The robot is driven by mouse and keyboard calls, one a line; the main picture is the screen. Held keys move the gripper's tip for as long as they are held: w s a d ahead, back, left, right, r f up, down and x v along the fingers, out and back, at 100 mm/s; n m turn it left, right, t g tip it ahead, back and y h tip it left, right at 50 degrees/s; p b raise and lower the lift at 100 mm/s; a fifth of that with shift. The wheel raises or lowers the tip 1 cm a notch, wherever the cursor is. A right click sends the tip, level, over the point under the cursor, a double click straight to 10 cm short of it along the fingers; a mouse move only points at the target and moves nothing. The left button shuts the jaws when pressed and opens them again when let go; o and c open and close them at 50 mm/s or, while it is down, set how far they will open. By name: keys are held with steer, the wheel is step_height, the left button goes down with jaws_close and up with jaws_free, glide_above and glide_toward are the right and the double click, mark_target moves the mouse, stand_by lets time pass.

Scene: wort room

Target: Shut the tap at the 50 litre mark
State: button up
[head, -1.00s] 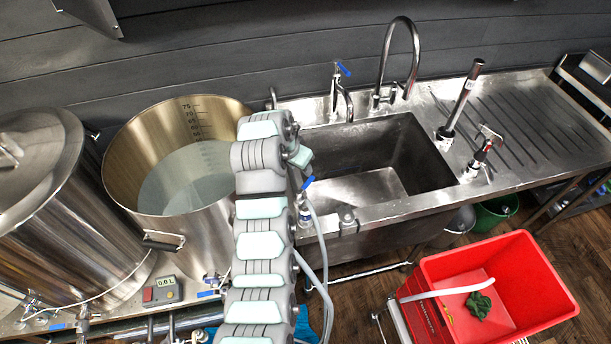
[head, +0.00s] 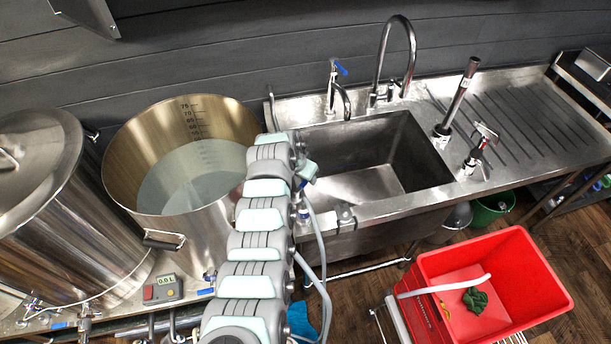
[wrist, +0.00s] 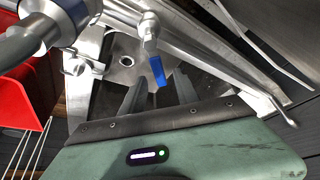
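The steel kettle (head: 225,125) stands left of the sink with pale liquid (head: 190,180) inside. Its inner scale shows 75 and 70 near the rim; the figure at the liquid line is too small to read. A metal tap with a blue lever (wrist: 158,70) shows in the wrist view. My gripper (wrist: 160,88) is open, its two dark fingers either side of the lever's lower end; contact cannot be told. A blue-handled tap (head: 303,188) shows beside the arm at the sink's left edge.
A sink (head: 375,165) with a tall curved faucet (head: 410,60) and another blue-lever tap (head: 334,88) lies right of my arm. A small display box (head: 163,289) sits below the kettle. A red bin (head: 540,290) stands front right. Hoses hang beside my arm.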

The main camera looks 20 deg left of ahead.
steer(key=shift+w+f, duration=0.1)
steer(key=shift+f, duration=0.1)
steer(key=shift+c, duration=0.4)
jaws_close()
stand_by(1.1)
